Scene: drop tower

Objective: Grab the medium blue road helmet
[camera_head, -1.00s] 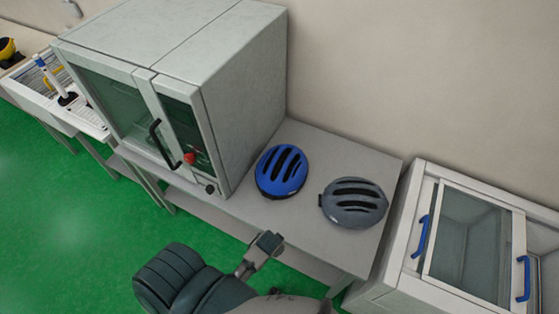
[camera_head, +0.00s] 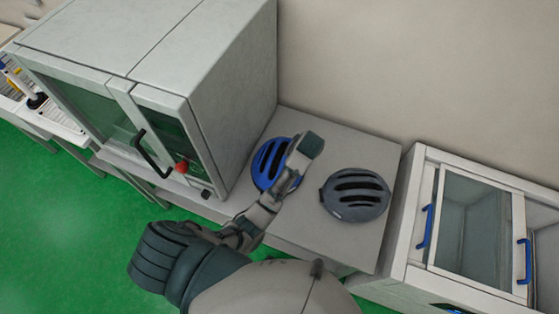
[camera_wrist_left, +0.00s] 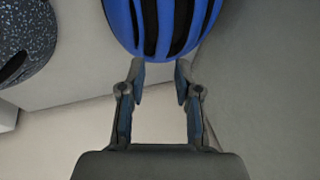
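The blue road helmet (camera_head: 266,162) sits on the grey table between the large cabinet and a grey helmet. My left arm reaches over its right side in the head view, hiding part of it. My left gripper (camera_head: 308,146) is at the helmet's right edge in that view. In the left wrist view, the gripper (camera_wrist_left: 160,72) has its two fingers apart with nothing between them. The blue helmet (camera_wrist_left: 165,22) lies just beyond the fingertips; I cannot tell whether they touch it. My right gripper is not in view.
The grey speckled helmet (camera_head: 355,195) is close to the right of my left gripper. The large grey cabinet (camera_head: 235,85) stands close to the left of the blue helmet. A glass-fronted cabinet (camera_head: 470,235) stands right of the table (camera_head: 340,145). The wall is behind.

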